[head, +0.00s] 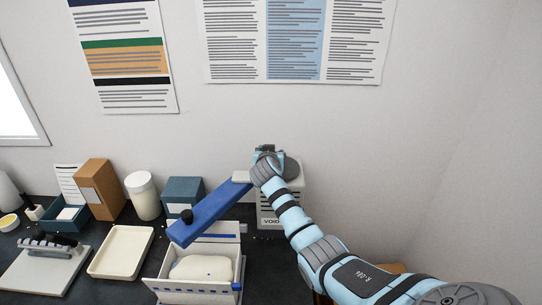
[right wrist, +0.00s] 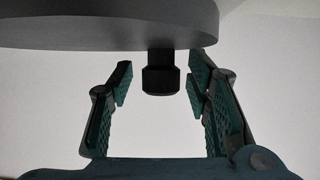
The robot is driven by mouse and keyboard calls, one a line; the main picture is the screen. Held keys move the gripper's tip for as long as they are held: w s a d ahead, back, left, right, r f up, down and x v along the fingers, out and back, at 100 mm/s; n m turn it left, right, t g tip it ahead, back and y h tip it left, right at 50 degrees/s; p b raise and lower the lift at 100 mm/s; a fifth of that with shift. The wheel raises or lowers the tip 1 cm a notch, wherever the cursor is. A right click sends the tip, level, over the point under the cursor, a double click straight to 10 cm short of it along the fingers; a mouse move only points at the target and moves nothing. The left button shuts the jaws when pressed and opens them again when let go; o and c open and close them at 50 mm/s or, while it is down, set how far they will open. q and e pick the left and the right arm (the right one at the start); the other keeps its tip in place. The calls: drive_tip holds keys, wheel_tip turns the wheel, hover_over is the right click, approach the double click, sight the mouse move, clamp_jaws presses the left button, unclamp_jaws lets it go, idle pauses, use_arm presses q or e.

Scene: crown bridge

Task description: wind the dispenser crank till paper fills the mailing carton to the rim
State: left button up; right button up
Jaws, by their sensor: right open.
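The pale dispenser (head: 297,190) stands against the back wall, with a label reading "VOID" on its front. A blue chute (head: 212,212) slopes from it down left towards the mailing carton (head: 170,284). The white carton is open, with a pale rounded mass (head: 202,268) inside, below the rim as far as I can see. My right gripper (head: 266,158) is at the top of the dispenser and covers much of the crank. In the right wrist view its open fingers (right wrist: 162,82) stand either side of the black crank knob (right wrist: 160,78), under a grey disc (right wrist: 110,22). My left gripper is out of view.
A cream tray (head: 121,252), a white cylinder (head: 143,196), a brown box (head: 101,189) and a teal box (head: 183,193) stand left of the chute. A board with a dark-handled rack (head: 45,270) lies far left. The dark table is crowded there.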

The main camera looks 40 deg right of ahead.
drive_tip(key=v, duration=1.2)
drive_tip(key=shift+d, duration=0.15)
idle(0.8)
drive_tip(key=b+x, duration=0.5)
drive_tip(key=x, duration=0.7)
drive_tip(key=shift+w+f, duration=0.1)
drive_tip(key=shift+c, duration=0.2)
